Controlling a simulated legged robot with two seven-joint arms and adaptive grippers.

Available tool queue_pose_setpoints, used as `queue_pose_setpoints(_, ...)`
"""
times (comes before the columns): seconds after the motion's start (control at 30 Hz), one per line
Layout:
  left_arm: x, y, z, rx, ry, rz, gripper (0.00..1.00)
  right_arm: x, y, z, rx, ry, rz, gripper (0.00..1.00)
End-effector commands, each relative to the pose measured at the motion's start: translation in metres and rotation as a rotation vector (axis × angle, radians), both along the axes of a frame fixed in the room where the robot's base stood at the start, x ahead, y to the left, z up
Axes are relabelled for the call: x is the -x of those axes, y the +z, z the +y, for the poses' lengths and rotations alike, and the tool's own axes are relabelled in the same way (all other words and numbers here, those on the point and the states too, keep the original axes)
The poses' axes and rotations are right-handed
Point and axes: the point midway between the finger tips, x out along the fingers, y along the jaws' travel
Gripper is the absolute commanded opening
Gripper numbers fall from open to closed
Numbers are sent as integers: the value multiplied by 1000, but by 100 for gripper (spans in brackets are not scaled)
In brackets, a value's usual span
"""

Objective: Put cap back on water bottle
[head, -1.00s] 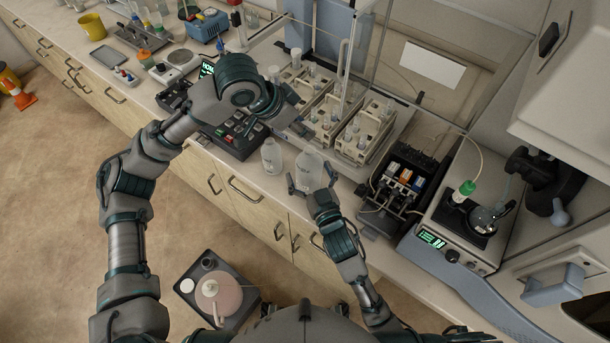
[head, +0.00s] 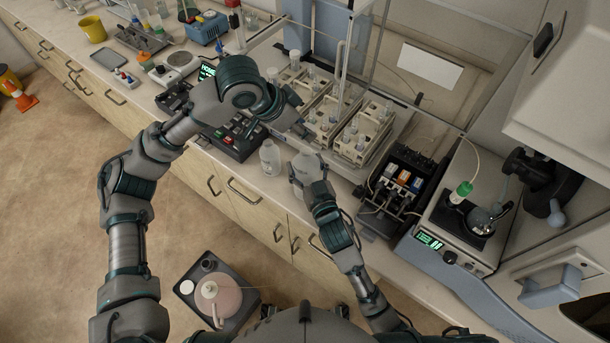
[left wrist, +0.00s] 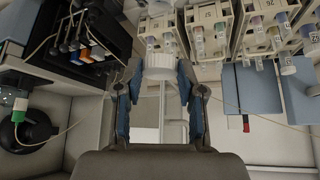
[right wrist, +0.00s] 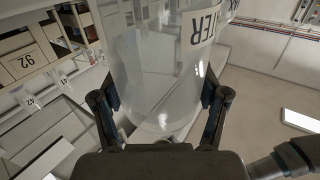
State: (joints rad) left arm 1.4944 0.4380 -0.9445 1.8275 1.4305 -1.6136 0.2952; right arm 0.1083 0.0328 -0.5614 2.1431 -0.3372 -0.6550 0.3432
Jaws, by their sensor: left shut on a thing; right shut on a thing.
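The water bottle (head: 305,170), clear with dark lettering, stands at the bench's front edge. My right gripper (head: 306,186) is shut around its body; the right wrist view shows the clear bottle wall (right wrist: 160,85) between the fingers (right wrist: 160,108). My left gripper (head: 298,128) is above and just behind the bottle in the head view. In the left wrist view, its fingers (left wrist: 160,85) are shut on a white cap (left wrist: 159,66). The cap is hidden by the gripper in the head view. I cannot tell whether cap and bottle neck touch.
A second clear bottle (head: 270,157) stands close to the left of the held one. Vial racks (head: 323,112) stand behind. A black device with coloured parts (head: 398,185) is to the right, and a keypad instrument (head: 236,138) is to the left.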

Motion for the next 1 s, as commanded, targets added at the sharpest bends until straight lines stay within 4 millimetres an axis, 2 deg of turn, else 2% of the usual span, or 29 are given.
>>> queue_pose_setpoints(0.37, 2, -46, 4, 2, 0, -1, 27, -1, -2, 2, 8, -3, 1, 11)
queue_pose_setpoints(1.0, 2, -51, 2, 1, -1, -2, 27, 0, -2, 1, 7, -2, 4, 11)
